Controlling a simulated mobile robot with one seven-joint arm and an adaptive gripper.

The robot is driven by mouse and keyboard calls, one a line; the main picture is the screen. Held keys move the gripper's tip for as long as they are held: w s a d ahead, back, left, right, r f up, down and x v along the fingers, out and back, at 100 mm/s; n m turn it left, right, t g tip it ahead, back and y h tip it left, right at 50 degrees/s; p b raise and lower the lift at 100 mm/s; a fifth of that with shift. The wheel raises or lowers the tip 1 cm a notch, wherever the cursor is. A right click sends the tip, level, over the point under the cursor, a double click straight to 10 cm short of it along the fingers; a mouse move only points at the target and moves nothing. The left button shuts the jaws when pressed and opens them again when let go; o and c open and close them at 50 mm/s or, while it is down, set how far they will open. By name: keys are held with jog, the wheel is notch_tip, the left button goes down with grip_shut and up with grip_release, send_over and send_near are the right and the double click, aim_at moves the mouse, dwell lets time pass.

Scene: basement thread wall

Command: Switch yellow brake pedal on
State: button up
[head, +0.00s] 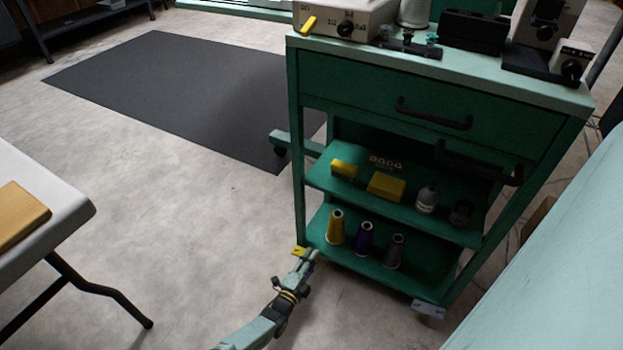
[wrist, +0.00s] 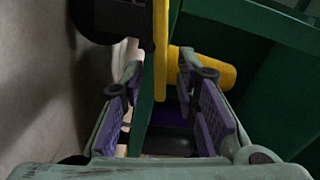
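The yellow brake pedal (head: 298,251) shows as a small yellow piece low at the near left corner of the green cart (head: 297,150), right at the tip of my gripper (head: 308,256). In the wrist view a narrow yellow strip (wrist: 160,50), which looks like the pedal, stands beside a dark round wheel (wrist: 105,18). My gripper (wrist: 157,68) is open there, its two purple-padded fingers apart. The strip lies ahead between the fingertips, beside a green post. I cannot tell whether a finger touches it. The pedal's tilt is not clear.
The cart's lower shelf carries a yellow thread cone (head: 336,227), a purple one (head: 364,238) and a grey one (head: 393,251), close to my gripper. A white table (head: 75,212) stands at left. Floor around a dark mat (head: 180,90) is clear.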

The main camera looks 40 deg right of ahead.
jog(key=shift+c, duration=0.4)
grip_shut()
jog(key=shift+s+f+m+b, duration=0.15)
jog(key=shift+f+m+b, duration=0.2)
jog(key=shift+m, duration=0.75)
jog(key=m, duration=0.3)
jog(key=shift+f, duration=0.4)
jog(key=shift+o, duration=0.4)
grip_release()
